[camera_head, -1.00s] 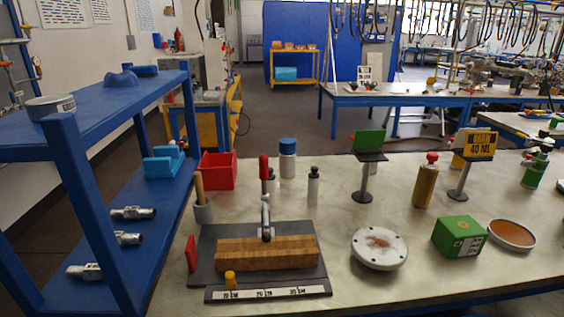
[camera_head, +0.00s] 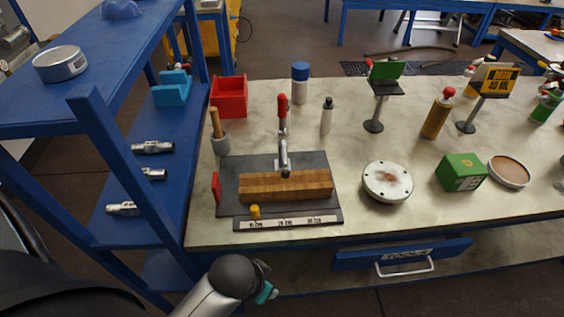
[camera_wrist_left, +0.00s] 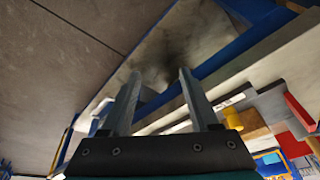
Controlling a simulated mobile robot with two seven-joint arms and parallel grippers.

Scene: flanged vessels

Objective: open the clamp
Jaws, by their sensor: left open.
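The clamp (camera_head: 283,150) stands on a dark base plate (camera_head: 230,180) on the bench, with its red handle (camera_head: 283,108) pointing up. Its metal arm reaches down to a wooden block (camera_head: 300,187), and the tip appears to be at the block's top. My left arm comes in at the bottom, in front of the bench and well short of the clamp. My left gripper's fingers (camera_wrist_left: 159,75) are apart and empty in the left wrist view. The head view does not show its fingertips clearly. My right gripper is not in view.
A blue shelf (camera_head: 125,150) with metal fittings stands left. A round flange (camera_head: 387,182) and green box (camera_head: 461,172) lie right. A blue drawer (camera_head: 400,254) is under the bench.

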